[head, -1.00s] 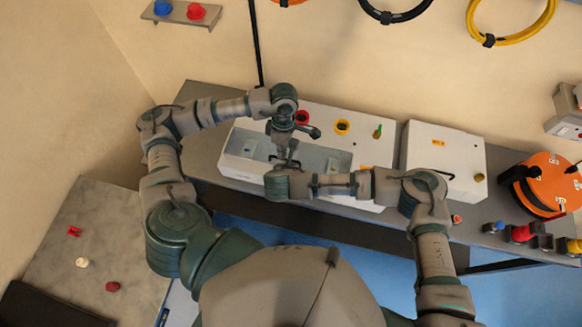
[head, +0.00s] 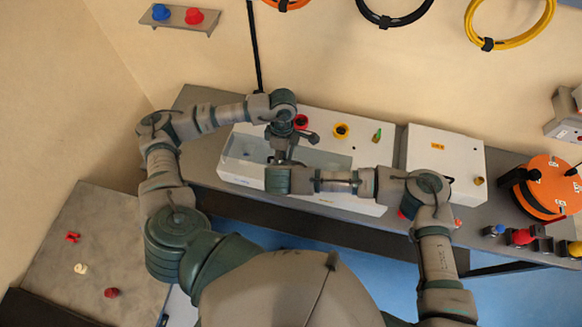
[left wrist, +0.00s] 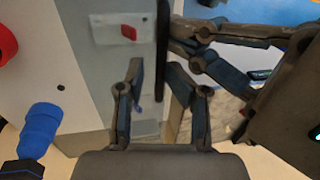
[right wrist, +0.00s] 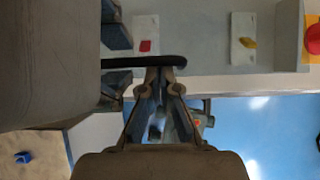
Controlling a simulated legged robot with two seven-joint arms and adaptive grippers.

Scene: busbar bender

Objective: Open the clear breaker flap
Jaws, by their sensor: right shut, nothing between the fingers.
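The white breaker box (head: 365,200) stands on the bench, with a clear flap (head: 325,160) across its front part. In the left wrist view the flap (left wrist: 105,75) looks greyish, with a red switch (left wrist: 128,32) behind it and a dark bar (left wrist: 163,50) along its edge. The flap's angle is unclear.
A second white box (head: 440,160) and an orange reel (head: 545,187) stand to the right. My two grippers are close together, leaving little room between them.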

